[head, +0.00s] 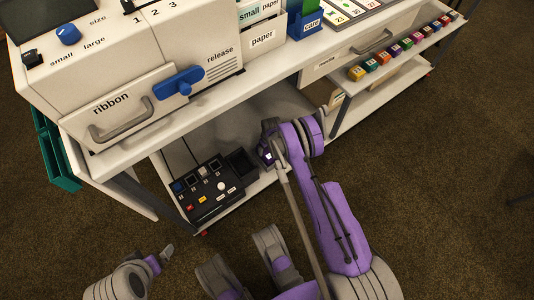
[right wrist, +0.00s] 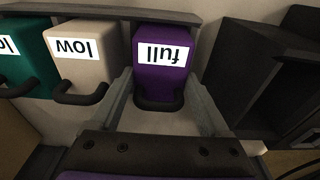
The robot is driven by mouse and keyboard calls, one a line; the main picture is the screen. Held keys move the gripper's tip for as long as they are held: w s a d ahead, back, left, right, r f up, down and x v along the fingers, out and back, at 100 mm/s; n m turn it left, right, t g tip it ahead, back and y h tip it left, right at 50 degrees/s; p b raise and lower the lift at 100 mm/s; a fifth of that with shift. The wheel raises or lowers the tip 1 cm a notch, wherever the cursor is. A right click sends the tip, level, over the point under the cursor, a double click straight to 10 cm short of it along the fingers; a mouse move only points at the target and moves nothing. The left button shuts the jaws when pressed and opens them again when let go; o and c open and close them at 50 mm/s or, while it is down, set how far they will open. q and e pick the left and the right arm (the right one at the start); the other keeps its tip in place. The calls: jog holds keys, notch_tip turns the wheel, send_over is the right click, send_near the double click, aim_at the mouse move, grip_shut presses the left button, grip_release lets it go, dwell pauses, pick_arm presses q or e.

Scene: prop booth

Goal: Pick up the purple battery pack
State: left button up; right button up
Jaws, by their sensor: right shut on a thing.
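The purple battery pack (right wrist: 162,72) is upright in the right wrist view, with a white "full" label that reads upside down and a black handle at its near end. My right gripper (right wrist: 160,100) has one finger on each side of the pack and is shut on it. In the head view my right arm reaches to the space under the table, where the pack is hidden. My left gripper (head: 165,252) is at the lower left of the head view, away from the packs, and its jaw opening does not show clearly.
A white "low" pack (right wrist: 75,55) and a green pack (right wrist: 14,60) stand left of the purple one. An empty dark bin (right wrist: 265,75) is on the right. A black control box (head: 208,188) sits on the low shelf under the white table (head: 215,100).

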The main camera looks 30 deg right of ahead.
aim_at(267, 150)
grip_shut()
pick_arm(q)
jog(key=p+v, duration=0.2)
jog(key=shift+w+r+p, duration=0.1)
jog(key=shift+w+p, duration=0.05)
jog(key=shift+p, duration=0.2)
pick_arm(e)
notch_tip(267, 150, up, 10)
